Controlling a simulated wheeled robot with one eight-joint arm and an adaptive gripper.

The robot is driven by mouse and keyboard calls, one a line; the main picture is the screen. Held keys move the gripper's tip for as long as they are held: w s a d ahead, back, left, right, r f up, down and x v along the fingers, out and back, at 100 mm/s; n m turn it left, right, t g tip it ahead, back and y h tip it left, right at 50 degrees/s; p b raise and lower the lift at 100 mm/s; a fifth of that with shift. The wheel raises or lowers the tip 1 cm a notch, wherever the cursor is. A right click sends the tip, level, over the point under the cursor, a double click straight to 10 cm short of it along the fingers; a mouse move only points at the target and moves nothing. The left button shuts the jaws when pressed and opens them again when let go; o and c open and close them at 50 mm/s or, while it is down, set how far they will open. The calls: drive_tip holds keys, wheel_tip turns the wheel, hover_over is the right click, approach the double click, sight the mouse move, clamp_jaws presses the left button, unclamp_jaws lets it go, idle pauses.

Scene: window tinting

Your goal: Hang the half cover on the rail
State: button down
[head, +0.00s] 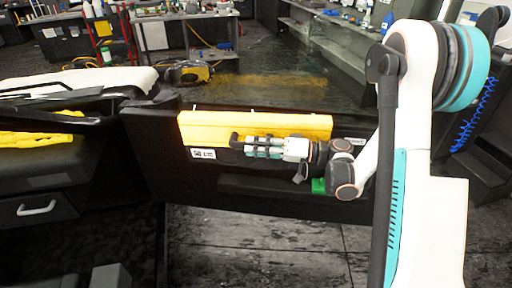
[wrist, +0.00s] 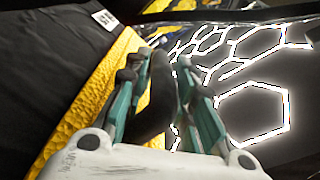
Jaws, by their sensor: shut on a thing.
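The yellow half cover (head: 215,128) is a long strip lying along the top edge of a black door-like panel (head: 150,150). It drapes over the front of that edge. Its textured yellow surface also runs diagonally in the wrist view (wrist: 92,98). My gripper (head: 240,141) reaches in from the right and is shut at the front of the cover, its fingers lying along it. In the wrist view a dark curved part shows between the fingers (wrist: 152,95), and the exact grip is hidden. I cannot make out the rail separately from the panel's top edge.
Behind the panel lies dark glass, with bright hexagon outlines (wrist: 250,112) in the wrist view. Workbenches stand farther back.

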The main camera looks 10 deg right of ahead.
wheel_tip(320, 180, up, 4)
drive_tip(key=p, duration=0.3)
drive_tip(key=shift+f, duration=0.1)
drive_tip(key=shift+f, duration=0.1)
idle(1.4)
